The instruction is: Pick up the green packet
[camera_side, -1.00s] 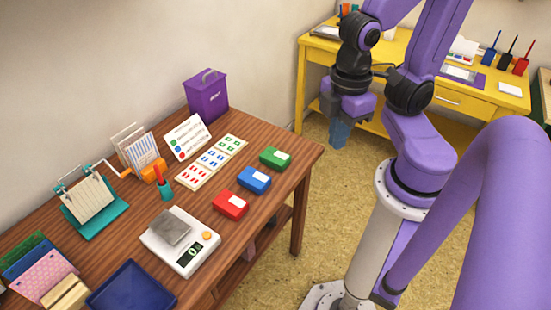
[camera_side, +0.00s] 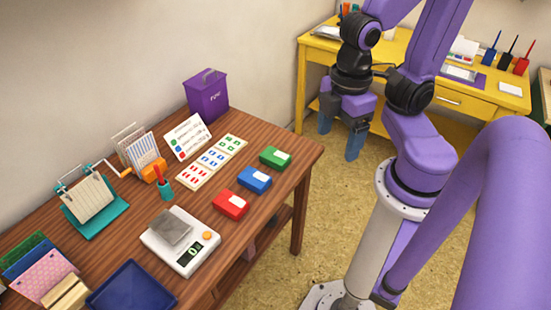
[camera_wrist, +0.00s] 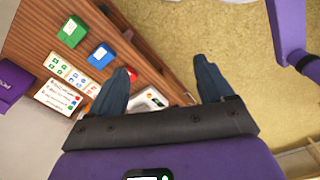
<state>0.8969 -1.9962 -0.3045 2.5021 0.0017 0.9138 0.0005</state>
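The green packet (camera_side: 275,157), a small green box with a white label, lies flat near the far right corner of the brown wooden table (camera_side: 308,158). In the wrist view the green packet (camera_wrist: 72,31) is at the upper left. My gripper (camera_side: 340,145) is in the air to the right of the table, well apart from the packet. Its two blue fingers point down, spread apart with nothing between them. The wrist view also shows my gripper (camera_wrist: 166,80) open and empty.
A blue packet (camera_side: 254,180) and a red packet (camera_side: 231,204) lie in a row with the green one. Beside them are a sticker sheet (camera_side: 213,160), a sign card (camera_side: 187,137), a purple bin (camera_side: 206,96) and a scale (camera_side: 181,241). A yellow desk (camera_side: 400,62) stands behind.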

